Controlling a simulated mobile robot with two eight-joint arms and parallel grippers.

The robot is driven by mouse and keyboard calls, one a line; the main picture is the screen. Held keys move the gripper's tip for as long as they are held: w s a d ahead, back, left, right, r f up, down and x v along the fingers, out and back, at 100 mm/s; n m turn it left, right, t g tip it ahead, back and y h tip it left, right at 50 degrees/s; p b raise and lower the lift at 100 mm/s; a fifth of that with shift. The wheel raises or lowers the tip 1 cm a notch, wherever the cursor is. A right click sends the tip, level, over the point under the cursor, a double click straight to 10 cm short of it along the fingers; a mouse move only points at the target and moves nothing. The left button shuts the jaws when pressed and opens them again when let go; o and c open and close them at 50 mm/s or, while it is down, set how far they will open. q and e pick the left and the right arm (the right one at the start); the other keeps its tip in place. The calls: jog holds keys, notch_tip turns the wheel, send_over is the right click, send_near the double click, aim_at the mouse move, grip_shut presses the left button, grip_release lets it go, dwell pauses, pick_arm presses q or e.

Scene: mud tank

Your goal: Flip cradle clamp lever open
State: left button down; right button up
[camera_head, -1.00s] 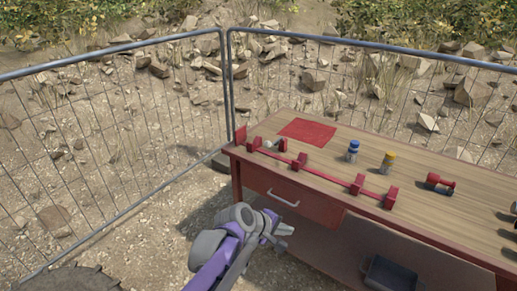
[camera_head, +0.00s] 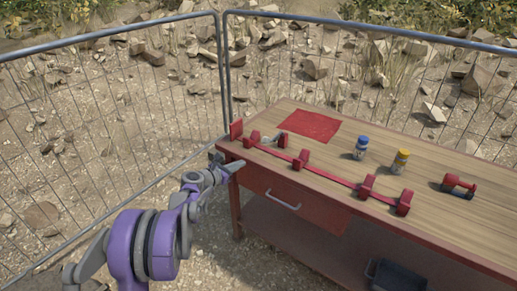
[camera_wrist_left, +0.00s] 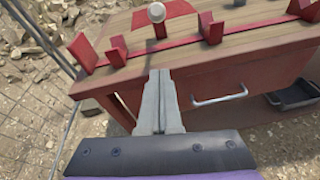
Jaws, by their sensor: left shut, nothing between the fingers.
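The red cradle, a long rail with upright blocks (camera_head: 303,160), runs along the front edge of the workbench. A lever with a pale round knob (camera_wrist_left: 156,13) on a dark red stem stands between the cradle's left-hand blocks in the left wrist view. In the head view a small grey part (camera_head: 268,139) shows at that place. My left gripper (camera_head: 238,164) is shut and empty at the bench's left front corner. In the left wrist view its closed fingers (camera_wrist_left: 160,72) point toward the lever, apart from it in the picture. My right gripper is not in view.
The wooden bench top (camera_head: 380,150) bears a red mat (camera_head: 310,125), a blue-capped jar (camera_head: 361,147), a yellow-capped jar (camera_head: 400,161) and a red tool (camera_head: 458,186). A drawer handle (camera_head: 283,200) projects from the front. A wire fence (camera_head: 110,120) stands behind and left.

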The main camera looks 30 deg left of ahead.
pick_arm(q)
jog(key=w+d+p, duration=0.1)
jog(key=w+d, duration=0.1)
jog(key=w, duration=0.9)
jog(key=shift+w+r, duration=0.25)
jog(key=shift+r, duration=0.15)
